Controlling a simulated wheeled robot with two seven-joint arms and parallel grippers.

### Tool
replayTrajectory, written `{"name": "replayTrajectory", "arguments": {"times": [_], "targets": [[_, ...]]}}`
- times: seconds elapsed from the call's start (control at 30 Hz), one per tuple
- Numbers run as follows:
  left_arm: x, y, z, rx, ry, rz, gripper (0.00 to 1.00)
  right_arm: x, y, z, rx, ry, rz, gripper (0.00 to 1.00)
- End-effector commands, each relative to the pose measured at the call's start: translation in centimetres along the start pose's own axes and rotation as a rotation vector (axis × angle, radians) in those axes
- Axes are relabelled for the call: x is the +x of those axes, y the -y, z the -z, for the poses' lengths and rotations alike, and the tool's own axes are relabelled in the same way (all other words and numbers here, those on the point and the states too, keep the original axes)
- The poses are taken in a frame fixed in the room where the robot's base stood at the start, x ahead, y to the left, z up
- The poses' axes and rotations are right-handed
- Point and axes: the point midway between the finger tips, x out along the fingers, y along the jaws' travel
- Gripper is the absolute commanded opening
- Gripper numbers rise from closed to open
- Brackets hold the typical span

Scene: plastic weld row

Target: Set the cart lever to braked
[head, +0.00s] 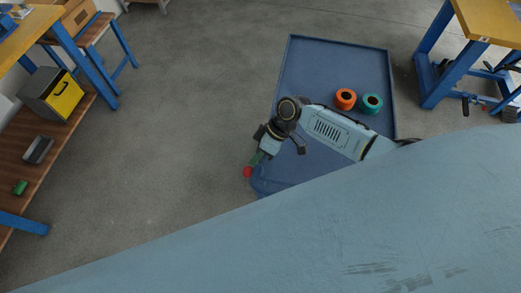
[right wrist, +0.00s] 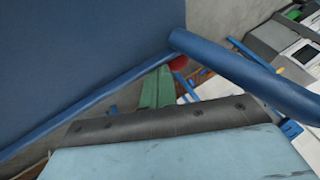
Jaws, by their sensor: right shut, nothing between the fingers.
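The blue cart (head: 310,75) stands in the middle of the head view. A red knob (head: 247,172), which looks like the end of the cart lever, shows at the cart's near left corner. The right wrist view shows the red knob (right wrist: 180,63) partly hidden behind a blue tube of the cart (right wrist: 250,78). My right gripper (head: 256,158) is shut and empty, its green fingers close to the knob. Its fingertips (right wrist: 160,76) also show just left of the knob in the right wrist view. I cannot tell whether they touch. The lever's shaft is hidden. My left gripper is not in view.
An orange roll (head: 345,99) and a teal roll (head: 372,103) lie on the cart's deck, beyond my right forearm. A bench with a wooden shelf (head: 50,135) stands at the left, a yellow-topped table (head: 490,20) at the right. The floor (head: 190,100) left of the cart is clear.

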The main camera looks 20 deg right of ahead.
Motion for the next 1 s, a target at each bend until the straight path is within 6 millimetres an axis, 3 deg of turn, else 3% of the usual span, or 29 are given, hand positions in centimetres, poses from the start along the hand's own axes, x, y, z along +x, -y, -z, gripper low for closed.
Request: {"name": "replayTrajectory", "arguments": {"times": [0.3, 0.57, 1.0], "targets": [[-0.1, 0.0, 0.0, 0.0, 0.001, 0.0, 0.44, 0.0, 0.1, 0.0, 0.0, 0.0, 0.0, 0.0], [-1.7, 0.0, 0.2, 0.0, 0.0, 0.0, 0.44, 0.2, 1.9, -0.1, 0.0, 0.0, 0.001, 0.0], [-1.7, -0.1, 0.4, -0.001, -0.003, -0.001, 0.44, 0.1, 1.9, -0.1, 0.0, 0.0, 0.001, 0.0]]}}
